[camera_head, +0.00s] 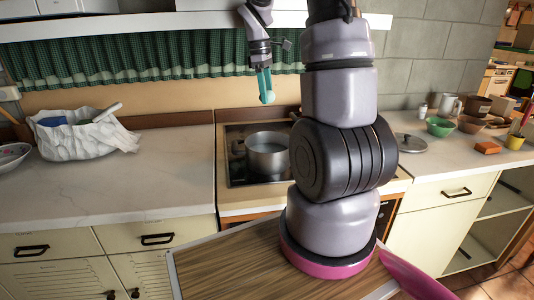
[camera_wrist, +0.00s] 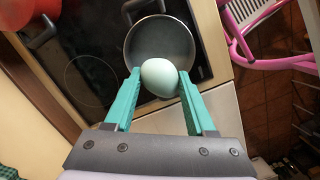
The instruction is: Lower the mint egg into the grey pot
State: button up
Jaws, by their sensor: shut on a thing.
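The mint egg (camera_wrist: 160,77) is held between the two teal fingertips of my gripper (camera_wrist: 158,82) in the wrist view. In the head view my gripper (camera_head: 265,86) hangs above the stove, and the egg (camera_head: 268,97) shows only as a small pale shape at its tips. The grey pot (camera_head: 267,160) stands on the dark cooktop below the gripper. In the wrist view the pot (camera_wrist: 185,40) lies beyond the egg, which covers the near part of its opening. The egg is above the pot and apart from it.
The dark cooktop (camera_head: 237,172) is set between pale counters. A white crumpled bowl (camera_head: 82,138) stands on the left counter. A lid (camera_head: 408,143), a green bowl (camera_head: 440,127) and an orange block (camera_head: 487,147) are on the right counter. The left counter's front is clear.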

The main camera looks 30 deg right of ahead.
notch_tip(320, 180, down, 9)
dwell(0.3)
jog(key=shift+r, duration=0.1)
dwell(0.6)
jog(key=shift+f, duration=3.8)
jog(key=shift+f, duration=2.75)
jog(key=o, duration=1)
jog(key=shift+r, duration=0.1)
